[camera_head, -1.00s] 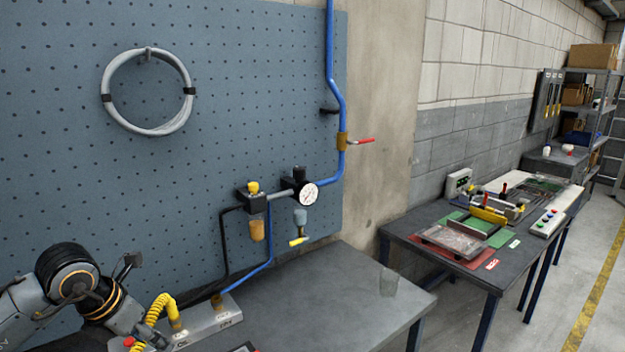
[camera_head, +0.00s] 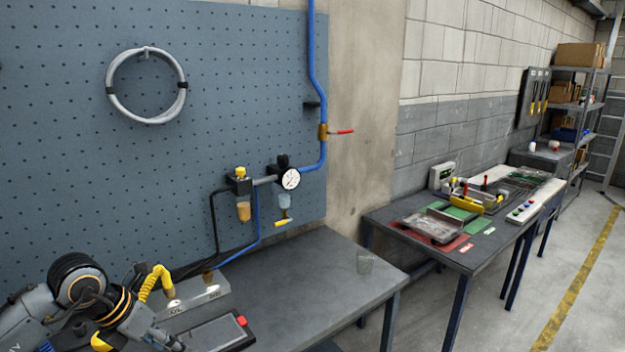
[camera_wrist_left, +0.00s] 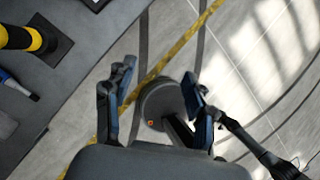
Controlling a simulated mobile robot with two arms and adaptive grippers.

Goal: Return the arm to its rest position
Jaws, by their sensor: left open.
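My left arm (camera_head: 85,290) comes in at the lower left of the head view, bent low over the near bench. In the left wrist view my left gripper (camera_wrist_left: 158,100) is open, its two fingers wide apart. Nothing is held between them. Beyond them are the tiled floor and a dark round shape. My right gripper is not in view.
The pegboard (camera_head: 60,150) stands behind. A second table (camera_head: 400,213) holds fixtures. Floor at right is clear.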

